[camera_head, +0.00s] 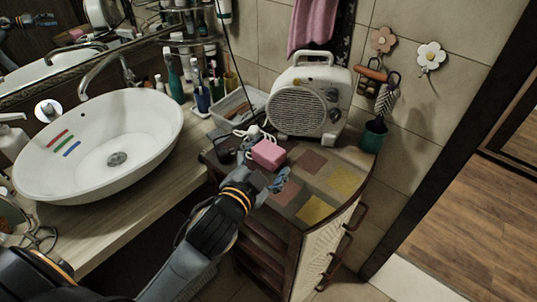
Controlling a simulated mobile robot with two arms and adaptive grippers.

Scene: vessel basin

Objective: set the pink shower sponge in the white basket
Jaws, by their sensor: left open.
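The pink sponge (268,154) lies on the patterned top of the small cabinet, in front of the white heater, with a white cord or loop beside it. The white basket (232,112) stands behind and left of the sponge, between the washbasin counter and the heater; small items around it hide part of it. My left gripper (268,177) is open and empty, just on the near side of the sponge. I cannot tell whether a fingertip touches the sponge. My right gripper is not in view.
The white fan heater (308,101) stands behind the sponge. A dark green cup (374,136) is at the cabinet's right edge. Bottles and brushes (202,92) crowd the counter beside the washbasin (100,146). The cabinet top (315,210) is clear at front right.

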